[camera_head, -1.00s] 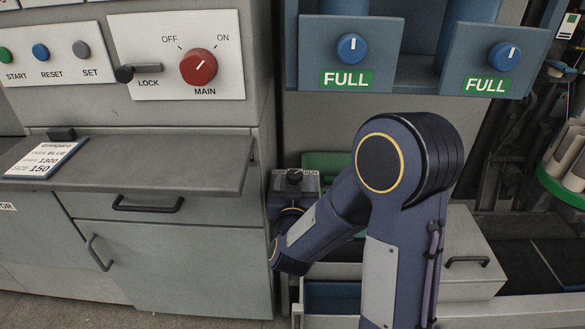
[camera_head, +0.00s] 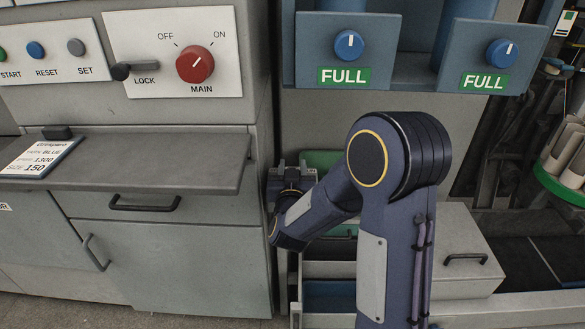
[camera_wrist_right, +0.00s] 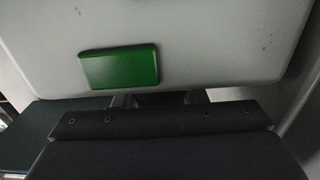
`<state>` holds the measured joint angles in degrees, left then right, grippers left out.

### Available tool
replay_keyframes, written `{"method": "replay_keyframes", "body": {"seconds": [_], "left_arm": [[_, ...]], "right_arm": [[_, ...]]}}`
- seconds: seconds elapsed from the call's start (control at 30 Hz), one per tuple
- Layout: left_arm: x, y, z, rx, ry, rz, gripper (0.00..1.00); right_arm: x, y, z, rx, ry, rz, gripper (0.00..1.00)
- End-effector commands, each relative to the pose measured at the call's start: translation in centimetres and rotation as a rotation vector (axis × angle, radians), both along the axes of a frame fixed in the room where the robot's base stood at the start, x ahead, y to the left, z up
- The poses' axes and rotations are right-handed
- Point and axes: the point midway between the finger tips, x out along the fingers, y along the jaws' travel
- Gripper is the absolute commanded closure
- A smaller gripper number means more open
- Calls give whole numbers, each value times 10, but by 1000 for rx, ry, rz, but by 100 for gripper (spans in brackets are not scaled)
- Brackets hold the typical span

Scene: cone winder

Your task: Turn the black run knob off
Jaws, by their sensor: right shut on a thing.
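The black run knob is hidden in the head view behind my right gripper (camera_head: 291,174), at the small grey box low between the cabinet and the drawers. In the right wrist view a dark piece that seems to be the black run knob (camera_wrist_right: 160,99) shows just past the gripper's dark bar, in front of a pale panel with a blank green label (camera_wrist_right: 119,67). My right gripper is shut on it. Which way the knob points cannot be told. My left gripper is out of view.
A red MAIN knob (camera_head: 195,64) and a black LOCK lever (camera_head: 121,71) sit on the white panel at upper left. A grey shelf (camera_head: 190,163) juts out left of my gripper. Blue FULL dials (camera_head: 349,45) are above. An open drawer lies below my arm.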

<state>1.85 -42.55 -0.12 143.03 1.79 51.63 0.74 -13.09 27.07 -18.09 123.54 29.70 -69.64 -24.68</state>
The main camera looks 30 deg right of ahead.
Motion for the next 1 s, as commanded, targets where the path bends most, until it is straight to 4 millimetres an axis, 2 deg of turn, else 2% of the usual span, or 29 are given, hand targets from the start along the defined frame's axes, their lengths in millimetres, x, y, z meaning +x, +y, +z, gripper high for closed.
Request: {"method": "replay_keyframes", "body": {"seconds": [0.27, 0.47, 0.8, 1.0], "left_arm": [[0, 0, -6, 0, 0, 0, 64], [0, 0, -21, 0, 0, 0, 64], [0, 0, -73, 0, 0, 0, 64], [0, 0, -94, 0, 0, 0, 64]], "right_arm": [[0, -1, -1, 0, -2, 29, 85], [0, 0, -3, 0, -4, 127, 85], [1, 3, -6, -3, -6, 403, 85], [1, 5, -4, -3, -2, 548, 85]]}}
